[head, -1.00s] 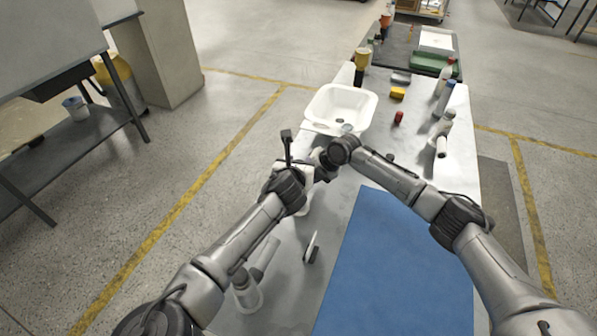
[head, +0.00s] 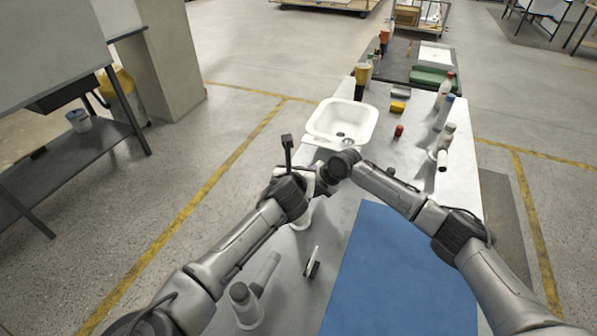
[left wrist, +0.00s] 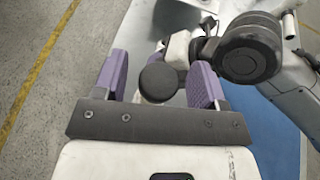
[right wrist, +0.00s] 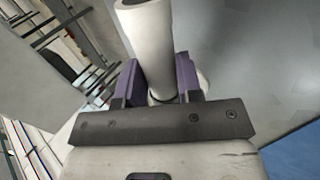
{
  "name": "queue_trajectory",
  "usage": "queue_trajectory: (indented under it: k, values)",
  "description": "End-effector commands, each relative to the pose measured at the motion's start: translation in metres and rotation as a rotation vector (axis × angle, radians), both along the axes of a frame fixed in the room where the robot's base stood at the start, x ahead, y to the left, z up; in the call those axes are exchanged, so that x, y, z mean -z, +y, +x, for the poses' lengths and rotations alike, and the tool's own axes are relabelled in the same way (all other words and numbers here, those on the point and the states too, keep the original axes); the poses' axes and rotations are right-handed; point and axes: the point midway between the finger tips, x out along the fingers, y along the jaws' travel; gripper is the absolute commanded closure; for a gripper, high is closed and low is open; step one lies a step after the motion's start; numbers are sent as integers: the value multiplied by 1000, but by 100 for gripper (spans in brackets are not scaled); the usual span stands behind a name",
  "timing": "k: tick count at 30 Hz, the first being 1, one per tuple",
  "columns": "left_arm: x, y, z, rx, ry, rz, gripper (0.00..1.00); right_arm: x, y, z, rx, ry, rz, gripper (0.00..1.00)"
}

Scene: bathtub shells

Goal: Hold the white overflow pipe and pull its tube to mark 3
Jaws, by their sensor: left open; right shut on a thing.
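The white overflow pipe is mostly hidden by my arms in the head view; a white foot (head: 301,222), apparently part of it, shows below my left gripper (head: 306,172). In the right wrist view my right gripper (right wrist: 158,88) is shut on the white tube (right wrist: 147,35), which runs up between its purple fingers. In the left wrist view my left gripper (left wrist: 160,78) is open. A dark round cap (left wrist: 160,84) lies between its fingers, with gaps visible at the sides. A white piece (left wrist: 180,48) shows behind the cap. I cannot make out any mark numbers.
A white basin (head: 340,143) stands ahead on the table. Another white pipe fitting (head: 246,309) with a grey cap stands at the near left, beside a small black and white item (head: 312,262). Bottles (head: 445,106) line the right edge. A blue mat (head: 400,270) is clear.

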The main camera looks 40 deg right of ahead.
Motion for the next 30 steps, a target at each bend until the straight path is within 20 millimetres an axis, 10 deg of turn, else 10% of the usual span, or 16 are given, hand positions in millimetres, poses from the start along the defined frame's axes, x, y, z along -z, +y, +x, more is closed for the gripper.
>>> queue_trajectory:
  k: [30]
  values:
    - [-41,72,-67,1,-1,0,35,-1,0,0,0,-1,1,94]
